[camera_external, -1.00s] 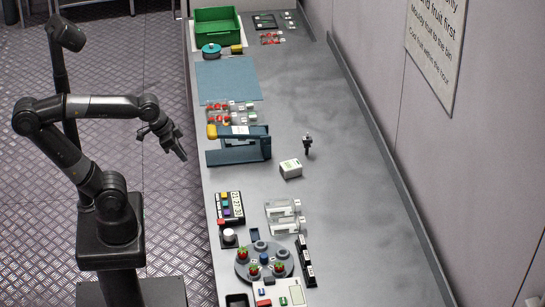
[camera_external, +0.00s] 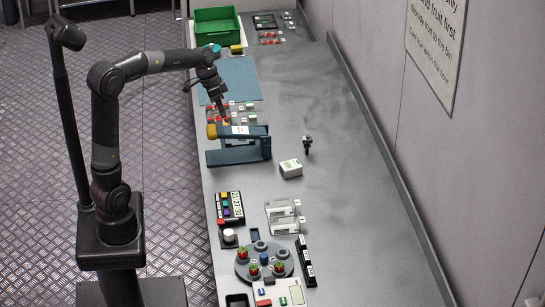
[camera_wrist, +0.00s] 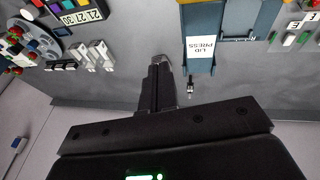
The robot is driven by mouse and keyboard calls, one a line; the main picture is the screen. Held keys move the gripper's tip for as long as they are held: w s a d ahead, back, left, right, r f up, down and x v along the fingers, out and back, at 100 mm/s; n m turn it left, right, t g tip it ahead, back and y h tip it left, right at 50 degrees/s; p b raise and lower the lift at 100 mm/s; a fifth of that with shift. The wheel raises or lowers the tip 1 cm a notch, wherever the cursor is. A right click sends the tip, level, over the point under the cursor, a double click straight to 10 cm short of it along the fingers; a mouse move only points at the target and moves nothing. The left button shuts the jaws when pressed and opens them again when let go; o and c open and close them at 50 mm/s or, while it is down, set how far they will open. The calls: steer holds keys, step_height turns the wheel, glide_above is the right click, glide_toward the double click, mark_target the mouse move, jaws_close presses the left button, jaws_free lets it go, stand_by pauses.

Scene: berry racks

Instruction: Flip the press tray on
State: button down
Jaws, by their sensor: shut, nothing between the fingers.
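The blue lid press (camera_external: 228,156) stands mid-bench in the external view, with a yellow-orange end on its upper arm. Its white "LID PRESS" label shows in the wrist view (camera_wrist: 201,48). Just behind it is a switch panel (camera_external: 238,108) with red and white-green pieces; part of it, with small green and white pieces, shows at the wrist view's right edge (camera_wrist: 300,30). I cannot read which switch is the press tray. My gripper (camera_external: 222,112) is shut and empty, pointing down over the panel's left part. Whether it touches is unclear. It also shows in the wrist view (camera_wrist: 161,62).
A white box (camera_external: 290,168) and a small dark upright item (camera_external: 307,145) stand right of the press. A green crate (camera_external: 217,25) and blue mat (camera_external: 235,85) lie behind. A round tray with berries (camera_external: 252,277) is at the front. The bench's right side is mostly clear.

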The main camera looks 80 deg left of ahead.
steer(key=s+a+f+t, duration=0.1)
steer(key=a+f, duration=0.2)
steer(key=a, duration=0.6)
steer(key=s+a+f+h, duration=0.1)
steer(key=a+f, duration=0.3)
steer(key=a, duration=0.5)
steer(key=s+a+f+t+h, duration=0.1)
steer(key=a+f, duration=0.2)
steer(key=a, duration=0.6)
steer(key=shift+s+a+f+t, duration=0.25)
steer(key=shift+s+f+t, duration=0.05)
steer(key=x, duration=1)
steer(key=shift+d, duration=0.15)
steer(key=d, duration=0.9)
steer(key=shift+d, duration=0.3)
